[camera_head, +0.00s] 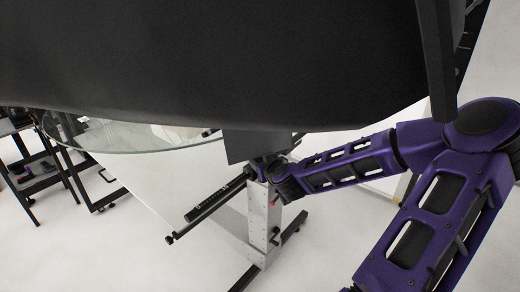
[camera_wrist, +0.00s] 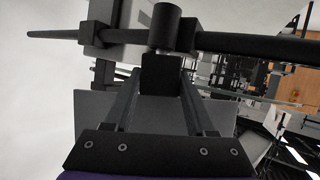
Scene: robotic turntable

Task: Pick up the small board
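A small dark grey board (camera_head: 255,146) shows in the head view at the top of a silver post, just under a large black panel. In the wrist view a flat grey plate (camera_wrist: 88,112) shows behind my fingers; I cannot tell whether it is the same board. My gripper (camera_wrist: 160,78) has its two fingers apart on either side of a black block (camera_wrist: 162,76). I cannot tell whether they touch it. In the head view my gripper's fingertips are hidden near the board.
The large black panel (camera_head: 220,55) fills the top of the head view. A round glass turntable (camera_head: 120,137) is at left, and a black shelf stand (camera_head: 35,180) stands beyond it. A silver post (camera_head: 262,220) on black feet stands in the middle. The pale floor is clear at lower left.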

